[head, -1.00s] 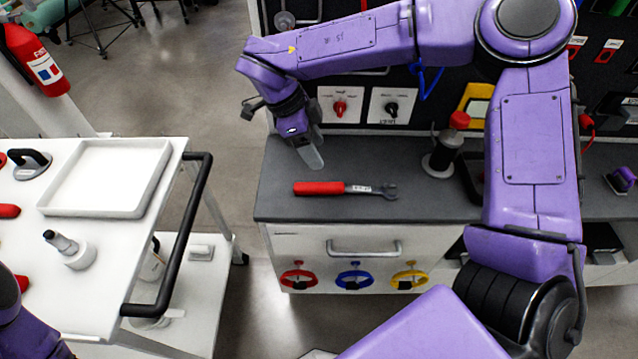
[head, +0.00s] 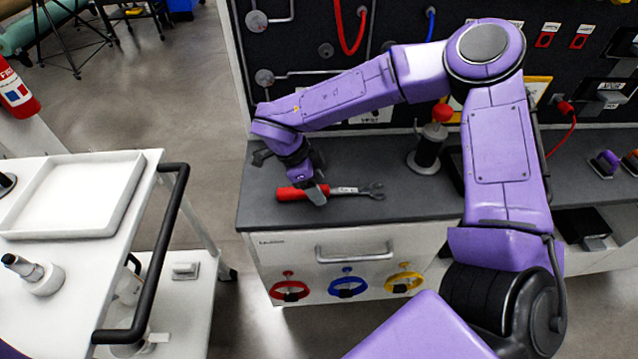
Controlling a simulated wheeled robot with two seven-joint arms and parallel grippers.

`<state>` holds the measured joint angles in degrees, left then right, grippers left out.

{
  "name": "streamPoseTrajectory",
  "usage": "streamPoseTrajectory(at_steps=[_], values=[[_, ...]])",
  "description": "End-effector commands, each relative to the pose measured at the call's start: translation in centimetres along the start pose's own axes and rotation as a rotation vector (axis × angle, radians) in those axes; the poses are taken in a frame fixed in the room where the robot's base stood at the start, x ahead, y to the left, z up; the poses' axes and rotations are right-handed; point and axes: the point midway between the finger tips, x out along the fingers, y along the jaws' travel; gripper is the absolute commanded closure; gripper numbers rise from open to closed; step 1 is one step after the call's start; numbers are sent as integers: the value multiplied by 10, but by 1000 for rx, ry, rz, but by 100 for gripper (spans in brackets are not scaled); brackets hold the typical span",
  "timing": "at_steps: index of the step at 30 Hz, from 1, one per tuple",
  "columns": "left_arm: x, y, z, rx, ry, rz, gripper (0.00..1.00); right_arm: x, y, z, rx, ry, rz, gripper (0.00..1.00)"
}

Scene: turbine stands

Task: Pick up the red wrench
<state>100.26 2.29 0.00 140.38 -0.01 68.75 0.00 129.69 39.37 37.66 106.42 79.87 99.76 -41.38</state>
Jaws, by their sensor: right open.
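The red wrench (head: 290,194) lies flat on the dark grey counter, with its red handle to the left and its grey open-ended head to the right. My right gripper (head: 316,192) is open and has come down at the wrench, over the right end of the red handle. Its near finger covers part of the wrench where handle meets shank. I cannot tell whether the fingers touch it. My left gripper is not in view.
The dark counter (head: 420,199) has free room around the wrench. A black cylinder with a red top (head: 430,148) stands to the right. A white cart (head: 80,265) with a white tray (head: 75,232) and a black handle stands at left.

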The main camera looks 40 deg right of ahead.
Motion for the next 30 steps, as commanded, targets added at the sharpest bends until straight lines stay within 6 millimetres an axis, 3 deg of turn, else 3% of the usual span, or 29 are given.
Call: streamPoseTrajectory(at_steps=[5,8,11,23,28,30], values=[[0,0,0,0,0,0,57,1,0,0,1,0,0,40],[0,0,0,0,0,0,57,1,0,0,1,0,0,66],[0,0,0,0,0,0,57,1,0,0,1,0,0,99],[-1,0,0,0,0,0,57,-5,0,-2,1,-1,-2,100],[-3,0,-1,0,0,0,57,-29,-1,-12,2,-2,-5,100],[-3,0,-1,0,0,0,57,-42,11,-18,-1,-3,-6,100]])
